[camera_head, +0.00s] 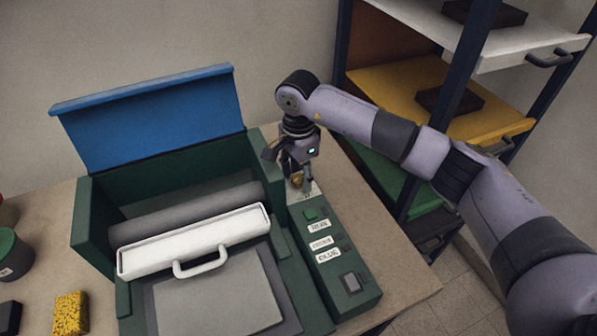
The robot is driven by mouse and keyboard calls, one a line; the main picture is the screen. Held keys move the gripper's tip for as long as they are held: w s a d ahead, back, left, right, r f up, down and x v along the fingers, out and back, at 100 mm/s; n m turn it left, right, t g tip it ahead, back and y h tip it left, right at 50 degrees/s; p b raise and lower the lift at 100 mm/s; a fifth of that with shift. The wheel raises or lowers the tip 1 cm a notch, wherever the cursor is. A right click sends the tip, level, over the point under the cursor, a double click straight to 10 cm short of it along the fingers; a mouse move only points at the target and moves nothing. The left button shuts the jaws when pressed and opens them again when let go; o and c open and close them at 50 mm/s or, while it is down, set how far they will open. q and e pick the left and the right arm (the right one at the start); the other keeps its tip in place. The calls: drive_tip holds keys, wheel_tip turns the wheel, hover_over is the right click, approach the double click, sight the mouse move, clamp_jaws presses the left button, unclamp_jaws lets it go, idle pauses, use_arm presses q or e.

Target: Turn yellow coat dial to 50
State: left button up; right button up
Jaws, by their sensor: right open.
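A small yellow-brass dial (297,180) sits near the far end of the green control panel (345,270), on the right side of the green machine. My right gripper (296,176) points down over the dial, with its fingers open around or just beside it. I cannot tell whether the fingers touch it. The gripper partly hides the dial, and its scale and setting cannot be read. My left gripper is not in view.
The green machine (88,225) has a raised blue lid (155,115) and a white handled bar (195,243). A drawer rack (440,90) stands right. A yellow sponge (70,313) lies left.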

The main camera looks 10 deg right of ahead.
drive_tip(key=shift+c, duration=0.6)
clamp_jaws()
drive_tip(key=shift+f, duration=0.1)
